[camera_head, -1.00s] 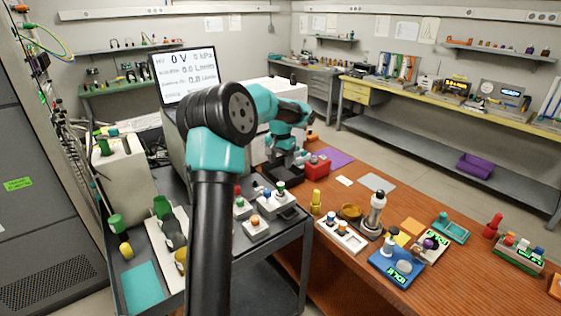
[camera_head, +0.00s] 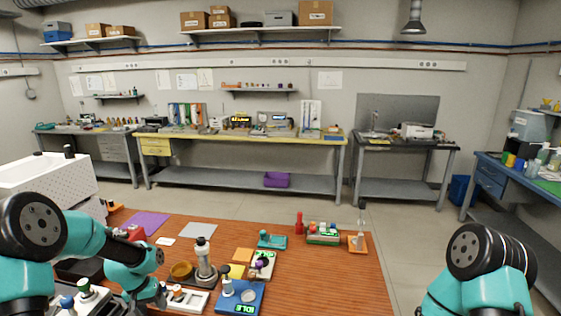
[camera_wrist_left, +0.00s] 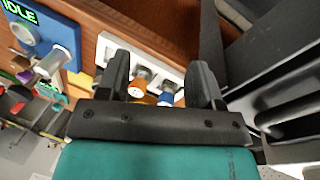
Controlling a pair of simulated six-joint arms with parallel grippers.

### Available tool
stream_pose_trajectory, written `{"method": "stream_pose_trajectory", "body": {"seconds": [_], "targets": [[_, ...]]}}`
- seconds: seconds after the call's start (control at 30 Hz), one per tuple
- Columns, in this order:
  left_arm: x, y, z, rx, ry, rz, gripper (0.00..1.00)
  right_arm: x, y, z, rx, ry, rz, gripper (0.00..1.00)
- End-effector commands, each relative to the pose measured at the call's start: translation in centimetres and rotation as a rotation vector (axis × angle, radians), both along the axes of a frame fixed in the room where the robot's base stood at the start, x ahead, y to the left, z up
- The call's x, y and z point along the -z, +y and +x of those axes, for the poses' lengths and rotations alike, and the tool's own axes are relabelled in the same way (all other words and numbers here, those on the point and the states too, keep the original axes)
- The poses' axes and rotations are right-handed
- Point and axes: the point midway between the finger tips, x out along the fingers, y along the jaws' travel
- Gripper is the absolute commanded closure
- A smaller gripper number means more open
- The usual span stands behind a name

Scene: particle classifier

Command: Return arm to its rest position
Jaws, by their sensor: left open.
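My left arm comes in from the left in the head view, its black and teal links bent down over the table's left part. Its gripper (camera_head: 152,300) is low at the bottom edge and partly hidden by the wrist. In the left wrist view my left gripper (camera_wrist_left: 160,82) is open, its two black fingers apart. A white block (camera_wrist_left: 158,62) with an orange knob (camera_wrist_left: 138,86) and a blue knob (camera_wrist_left: 166,98) shows beyond and between the fingers; contact is not visible. My right arm (camera_head: 478,260) shows only upper links at lower right; its gripper is out of view.
The wooden table (camera_head: 320,275) holds a silver-grey post (camera_head: 203,262), a blue IDLE device (camera_head: 248,300), a teal device (camera_head: 272,240) and a red piece (camera_head: 299,223). The table's right front part is bare. A purple sheet (camera_head: 145,222) lies at back left.

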Motion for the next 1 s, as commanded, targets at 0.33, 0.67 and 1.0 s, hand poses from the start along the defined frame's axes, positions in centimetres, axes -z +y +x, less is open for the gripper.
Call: {"method": "stream_pose_trajectory", "body": {"seconds": [0.33, 0.67, 1.0], "targets": [[12.1, -14.1, -9.0, -0.001, 0.009, -0.111, 0.40, 0.0, 0.0, 0.0, 0.000, 0.000, 0.000, 0.57], [16.8, -20.6, -19.1, 0.031, -0.015, -0.120, 0.40, 0.0, 0.0, 0.0, 0.000, 0.000, 0.000, 0.57], [17.1, -21.2, -20.3, 0.038, -0.029, -0.117, 0.40, 0.0, 0.0, 0.0, 0.000, 0.000, 0.000, 0.57]]}}
